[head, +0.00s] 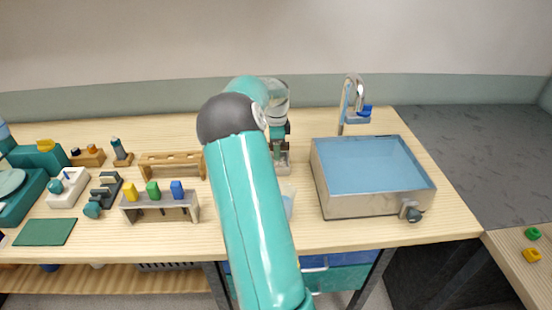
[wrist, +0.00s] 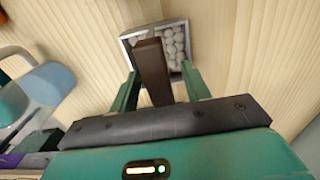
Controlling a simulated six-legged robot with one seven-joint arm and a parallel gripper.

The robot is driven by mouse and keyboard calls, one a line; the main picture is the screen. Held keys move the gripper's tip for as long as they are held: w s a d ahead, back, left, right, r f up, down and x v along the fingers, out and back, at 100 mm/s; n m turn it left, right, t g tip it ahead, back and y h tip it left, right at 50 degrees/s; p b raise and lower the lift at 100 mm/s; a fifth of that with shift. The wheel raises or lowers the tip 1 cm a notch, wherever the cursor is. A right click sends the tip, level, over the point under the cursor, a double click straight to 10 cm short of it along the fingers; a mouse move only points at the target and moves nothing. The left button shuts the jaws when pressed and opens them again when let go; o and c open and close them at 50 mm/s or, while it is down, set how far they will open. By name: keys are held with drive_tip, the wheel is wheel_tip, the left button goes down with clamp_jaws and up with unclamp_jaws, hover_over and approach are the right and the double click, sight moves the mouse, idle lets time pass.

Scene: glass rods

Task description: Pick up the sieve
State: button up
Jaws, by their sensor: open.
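The sieve (wrist: 184,43) appears in the wrist view as a small square metal-rimmed box holding several pale round stones, with a brown handle (wrist: 153,72) pointing toward me. It rests on the wooden tabletop. My gripper (wrist: 160,74) is open, with one green finger on each side of the handle. The handle lies between the fingers, and I cannot tell whether either finger touches it. In the head view my arm covers much of this spot; a small grey metal shape (head: 282,163) beside the arm may be the sieve.
In the head view, a water-filled basin (head: 372,165) with a faucet (head: 350,97) stands right of my arm. A wooden rack (head: 172,165) and a stand with coloured blocks (head: 160,207) stand left. A pale translucent vessel (head: 289,200) is partly hidden by my arm.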

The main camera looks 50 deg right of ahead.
drive_tip(key=shift+f, duration=0.75)
clamp_jaws()
drive_tip(key=shift+r, duration=0.15)
